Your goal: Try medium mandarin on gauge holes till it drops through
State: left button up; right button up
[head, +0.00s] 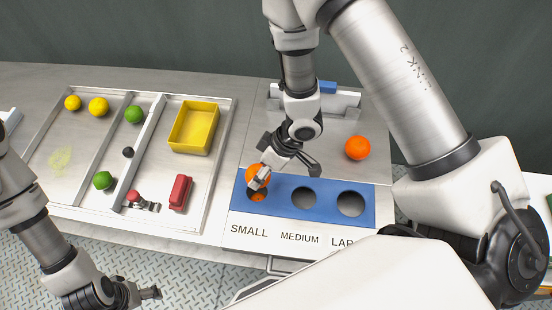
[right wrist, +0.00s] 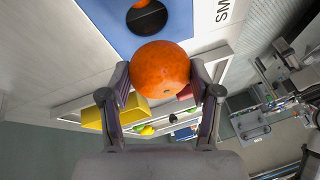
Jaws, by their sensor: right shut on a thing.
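My right gripper (head: 262,178) is shut on an orange mandarin (head: 256,173), held at the SMALL hole of the blue gauge plate (head: 328,204). In the right wrist view the mandarin (right wrist: 160,69) sits between both fingers, near the dark SMALL hole (right wrist: 146,20). An orange patch shows inside that hole; I cannot tell what it is. The MEDIUM hole (head: 304,198) and the large hole (head: 351,204) look empty. Another orange mandarin (head: 357,148) rests on the metal surface behind the plate. My left gripper (head: 138,294) is low at the left, its fingers unclear.
A metal tray (head: 226,128) at the left holds yellow and green fruit, a yellow bin (head: 194,127), a red block (head: 180,192) and a red-ended metal tool (head: 142,202). A blue item (head: 327,87) stands at the back. My right arm covers part of the labels.

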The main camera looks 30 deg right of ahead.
jog(key=shift+a+r, duration=0.1)
jog(key=shift+a, duration=0.1)
jog(key=shift+n, duration=0.3)
jog(key=shift+w+a, duration=0.15)
jog(key=shift+a, duration=0.2)
jog(key=shift+r+p, duration=0.15)
jog(key=shift+p, duration=0.15)
notch_tip(320, 180, down, 4)
jog(key=shift+d+r+b, duration=0.1)
jog(key=shift+d+b, duration=0.05)
jog(key=shift+b, duration=1.05)
jog(key=shift+f, duration=0.25)
jog(key=shift+f, duration=0.3)
